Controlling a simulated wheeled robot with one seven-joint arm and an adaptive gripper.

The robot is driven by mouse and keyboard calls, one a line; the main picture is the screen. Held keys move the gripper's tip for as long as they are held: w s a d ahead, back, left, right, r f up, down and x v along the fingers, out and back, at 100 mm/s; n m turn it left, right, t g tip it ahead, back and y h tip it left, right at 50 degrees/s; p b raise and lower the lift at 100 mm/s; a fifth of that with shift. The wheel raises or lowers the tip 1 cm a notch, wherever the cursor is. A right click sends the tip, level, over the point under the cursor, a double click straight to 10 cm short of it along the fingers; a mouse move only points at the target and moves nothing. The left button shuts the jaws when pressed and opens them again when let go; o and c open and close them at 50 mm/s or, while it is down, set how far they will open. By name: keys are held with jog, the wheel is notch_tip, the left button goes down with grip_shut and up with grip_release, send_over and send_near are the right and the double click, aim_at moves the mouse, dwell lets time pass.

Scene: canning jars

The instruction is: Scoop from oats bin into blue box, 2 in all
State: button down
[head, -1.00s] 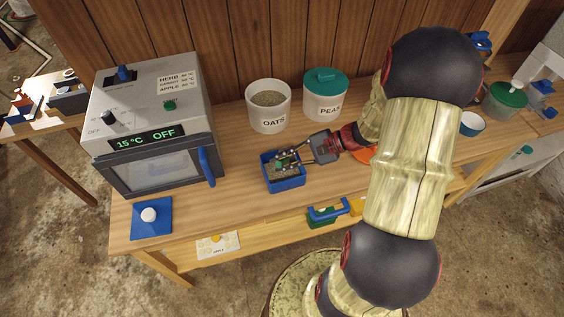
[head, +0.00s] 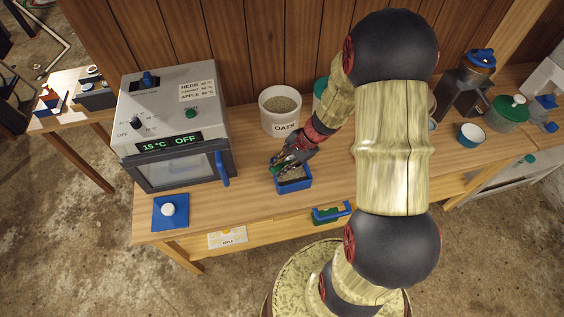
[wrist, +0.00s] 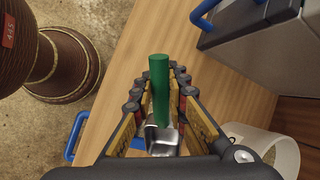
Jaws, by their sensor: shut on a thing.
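The white oats bin (head: 279,116), labelled OATS, stands open on the bench with oats inside. It partly shows at the right of the wrist view (wrist: 286,155). The open blue box (head: 294,188) sits in front of it, with a tan grainy layer inside. My gripper (head: 281,163) is above the box's back left edge. In the wrist view it is shut on a scoop with a green handle (wrist: 160,85) and a shiny metal bowl (wrist: 162,141). I cannot tell whether the bowl holds oats.
An oven (head: 172,130) with a blue door handle stands left of the box. A blue lid (head: 170,224) with a white knob lies at the front left. A green-lidded bin (head: 320,88) is mostly hidden behind my arm. A jar (head: 505,111) and a blue bowl (head: 471,134) stand right.

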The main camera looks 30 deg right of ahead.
jog(key=shift+w+a+r+h+p, duration=0.2)
jog(key=shift+h+p, duration=0.1)
jog(key=shift+p, duration=0.55)
jog(key=g+h+p, duration=0.1)
jog(key=p, duration=0.3)
jog(key=a+f+g+p, duration=0.1)
jog(key=p, duration=0.3)
jog(key=shift+w+h, duration=0.35)
jog(key=shift+h, duration=0.05)
jog(key=p, duration=0.6)
jog(key=f+g+h+p, duration=0.1)
jog(key=p, duration=0.5)
jog(key=shift+w+a+h, duration=0.3)
jog(key=g+h+p, duration=0.1)
jog(key=w+a+f+p, duration=0.1)
jog(key=shift+f+m+g+h+p, duration=0.3)
jog(key=shift+g+h+p, duration=0.05)
jog(key=shift+g+h, duration=0.05)
jog(key=shift+s, duration=0.15)
